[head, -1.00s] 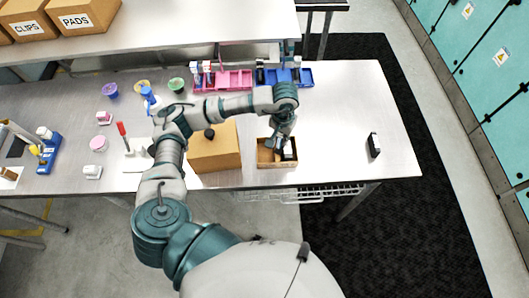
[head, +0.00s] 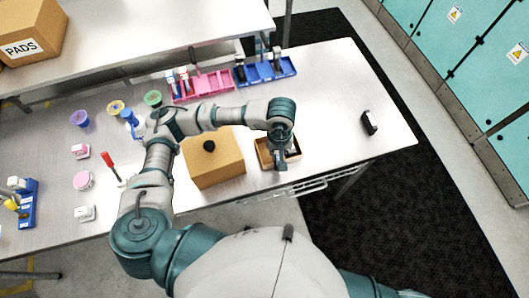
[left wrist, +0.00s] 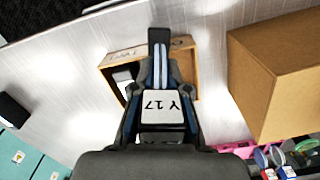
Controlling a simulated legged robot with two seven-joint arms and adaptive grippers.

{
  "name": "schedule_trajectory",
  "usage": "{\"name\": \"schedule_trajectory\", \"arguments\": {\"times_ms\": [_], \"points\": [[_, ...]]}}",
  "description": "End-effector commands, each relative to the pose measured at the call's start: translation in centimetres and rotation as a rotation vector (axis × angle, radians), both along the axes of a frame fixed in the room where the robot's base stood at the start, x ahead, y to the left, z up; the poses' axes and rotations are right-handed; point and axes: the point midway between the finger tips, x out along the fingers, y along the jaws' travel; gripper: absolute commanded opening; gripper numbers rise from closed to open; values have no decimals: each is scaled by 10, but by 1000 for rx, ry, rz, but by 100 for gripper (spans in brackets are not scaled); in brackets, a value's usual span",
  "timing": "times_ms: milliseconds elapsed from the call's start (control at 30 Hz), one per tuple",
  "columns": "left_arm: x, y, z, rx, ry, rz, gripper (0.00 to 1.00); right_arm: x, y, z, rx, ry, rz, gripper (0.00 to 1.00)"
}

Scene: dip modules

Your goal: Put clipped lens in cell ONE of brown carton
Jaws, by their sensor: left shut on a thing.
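My left gripper (head: 280,163) is over the front part of the small brown carton (head: 263,152), hiding much of it. A white and black piece (left wrist: 122,77) sits in one cell. The held module covers part of the carton, so its height above it is unclear. My right gripper is out of view.
A closed brown box (head: 215,165) with a black knob stands just left of the carton. Pink (head: 205,85) and blue (head: 265,70) trays are at the back. A black module (head: 369,122) lies at the right. Table between it and the carton is clear.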

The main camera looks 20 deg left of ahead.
Motion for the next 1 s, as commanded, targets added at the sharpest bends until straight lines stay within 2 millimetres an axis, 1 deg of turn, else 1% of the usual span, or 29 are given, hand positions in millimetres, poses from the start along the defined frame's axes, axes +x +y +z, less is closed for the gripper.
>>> {"name": "schedule_trajectory", "arguments": {"times_ms": [33, 167, 200, 300, 400, 467, 567, 667, 900, 1000], "points": [[-11, -8, -1, -1, 2, 20, 0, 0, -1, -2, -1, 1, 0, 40], [-42, -27, -1, 3, 13, 108, 0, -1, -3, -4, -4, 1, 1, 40], [-52, -33, -2, 7, 16, 138, 0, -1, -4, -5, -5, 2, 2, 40], [-75, -44, -1, 14, 20, 202, 0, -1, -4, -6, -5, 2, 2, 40], [-89, -50, -1, 21, 22, 247, 0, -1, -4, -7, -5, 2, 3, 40], [-92, -50, -1, 24, 23, 265, 0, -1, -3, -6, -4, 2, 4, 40], [-84, -44, -1, 28, 24, 283, 0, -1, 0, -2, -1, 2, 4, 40], [-63, -29, -2, 30, 25, 290, 0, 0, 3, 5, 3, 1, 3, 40], [-5, 11, -8, 30, 24, 288, 0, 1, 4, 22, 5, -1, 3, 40], [15, 24, -11, 29, 25, 285, 0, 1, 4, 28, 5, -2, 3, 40]]}}
